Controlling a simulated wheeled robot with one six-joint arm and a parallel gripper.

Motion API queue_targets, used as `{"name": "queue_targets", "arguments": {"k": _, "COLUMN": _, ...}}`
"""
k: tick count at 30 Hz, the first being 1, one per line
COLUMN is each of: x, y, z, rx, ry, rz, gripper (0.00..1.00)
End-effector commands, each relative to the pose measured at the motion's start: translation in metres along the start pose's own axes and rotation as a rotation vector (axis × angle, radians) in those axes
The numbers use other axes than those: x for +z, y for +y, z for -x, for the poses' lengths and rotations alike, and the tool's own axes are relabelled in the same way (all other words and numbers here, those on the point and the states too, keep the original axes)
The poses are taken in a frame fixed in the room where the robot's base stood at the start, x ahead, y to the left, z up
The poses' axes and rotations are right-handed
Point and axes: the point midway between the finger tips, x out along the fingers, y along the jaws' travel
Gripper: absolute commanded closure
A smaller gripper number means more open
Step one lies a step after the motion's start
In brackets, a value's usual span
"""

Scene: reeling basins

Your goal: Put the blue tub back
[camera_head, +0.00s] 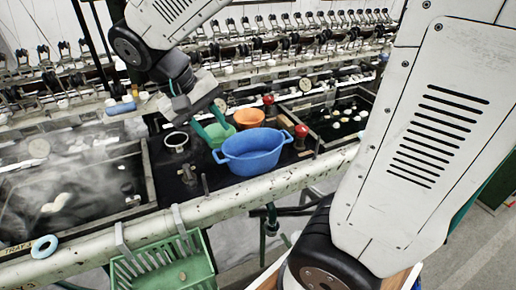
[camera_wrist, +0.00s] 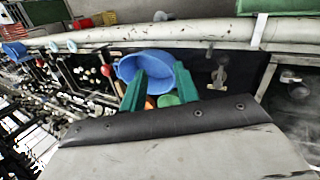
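The blue tub (camera_head: 252,160) is an oval basin with a loop handle at each end. It stands upright on the dark panel between the two basins, close to the front rail, and looks empty. In the wrist view the tub (camera_wrist: 150,62) lies beyond my fingertips, which overlap its rim in the picture. My gripper (camera_head: 216,124) has two green fingers spread apart with nothing seen between them. In the head view it is behind and left of the tub, above a green bowl (camera_head: 219,138). I cannot tell whether a finger touches anything.
An orange bowl (camera_head: 249,117) stands just behind the tub. Red knobs (camera_head: 302,131) stand to its right. A steaming basin (camera_head: 70,190) lies left, another basin (camera_head: 338,118) right. A green basket (camera_head: 165,268) hangs at the front rail (camera_head: 250,187). Reeling machinery fills the back.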

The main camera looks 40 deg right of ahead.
Motion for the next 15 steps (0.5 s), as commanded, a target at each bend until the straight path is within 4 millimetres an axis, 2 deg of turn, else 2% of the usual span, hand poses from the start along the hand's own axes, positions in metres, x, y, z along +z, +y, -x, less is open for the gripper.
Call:
{"name": "queue_targets", "arguments": {"k": 1, "x": 0.018, "y": 0.012, "z": 0.002, "rx": -0.055, "ry": 0.014, "rz": 0.005, "gripper": 0.69}}
{"name": "queue_targets", "arguments": {"k": 3, "x": 0.042, "y": 0.023, "z": 0.001, "rx": -0.128, "ry": 0.034, "rz": 0.028, "gripper": 0.69}}
{"name": "queue_targets", "arguments": {"k": 9, "x": 0.1, "y": 0.038, "z": -0.005, "rx": -0.306, "ry": 0.133, "rz": 0.092, "gripper": 0.69}}
{"name": "queue_targets", "arguments": {"k": 15, "x": 0.131, "y": 0.037, "z": -0.012, "rx": -0.396, "ry": 0.22, "rz": 0.137, "gripper": 0.69}}
